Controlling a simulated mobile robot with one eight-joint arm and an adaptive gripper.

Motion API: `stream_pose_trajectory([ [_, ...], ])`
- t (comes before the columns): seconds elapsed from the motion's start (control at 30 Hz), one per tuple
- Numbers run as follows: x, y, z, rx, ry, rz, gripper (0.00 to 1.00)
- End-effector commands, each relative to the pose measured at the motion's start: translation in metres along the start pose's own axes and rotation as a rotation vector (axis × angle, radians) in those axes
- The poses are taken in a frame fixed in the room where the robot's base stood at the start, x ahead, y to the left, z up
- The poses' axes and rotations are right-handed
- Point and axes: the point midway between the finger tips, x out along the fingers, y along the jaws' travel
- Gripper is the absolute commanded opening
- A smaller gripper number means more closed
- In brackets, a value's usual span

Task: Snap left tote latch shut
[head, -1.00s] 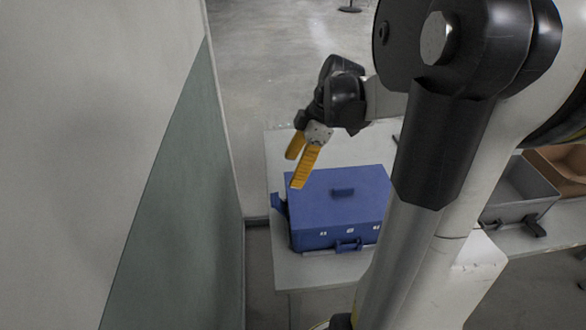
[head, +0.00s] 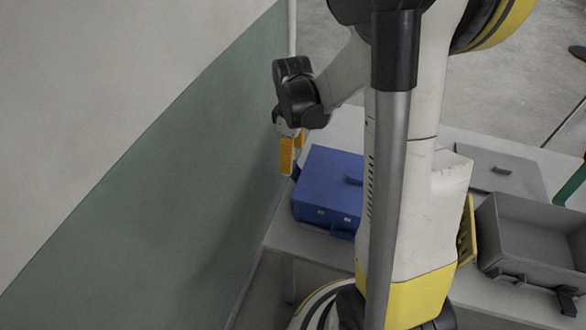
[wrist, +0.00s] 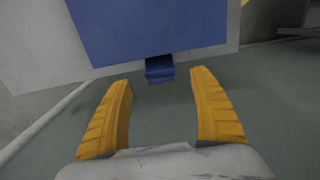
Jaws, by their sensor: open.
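The blue tote (head: 322,190) stands on the table with its lid on. Its far right part is hidden behind my arm in the head view. In the wrist view the tote (wrist: 150,30) fills the top, and its left latch (wrist: 159,68) sticks out from the near edge, tilted outward from the side. My gripper (head: 291,160) is at the tote's left side, by the wall. Its yellow fingers (wrist: 160,85) are apart and empty, with the latch ahead of and between their tips. I see no clear contact with the latch.
A grey-green wall panel (head: 190,190) runs close along the left, leaving a narrow gap beside the tote. A grey open tote (head: 535,240) stands to the right, with a grey lid or flat panel (head: 500,170) behind it. The table (head: 300,240) is bare in front of the blue tote.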

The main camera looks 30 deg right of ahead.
Motion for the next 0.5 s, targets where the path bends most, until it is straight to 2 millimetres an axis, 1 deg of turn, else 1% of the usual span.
stream_pose_trajectory([
  [0.03, 0.013, 0.0, 0.0, 0.0, 0.0, 0.0, 0.72],
  [0.1, 0.024, 0.0, 0.0, 0.0, 0.0, 0.0, 0.72],
  [0.2, 0.035, 0.0, 0.0, 0.0, 0.001, -0.001, 0.72],
  [0.3, 0.041, 0.0, 0.0, 0.0, 0.001, -0.001, 0.72],
  [0.5, 0.043, 0.0, 0.0, -0.001, 0.001, -0.001, 0.72],
])
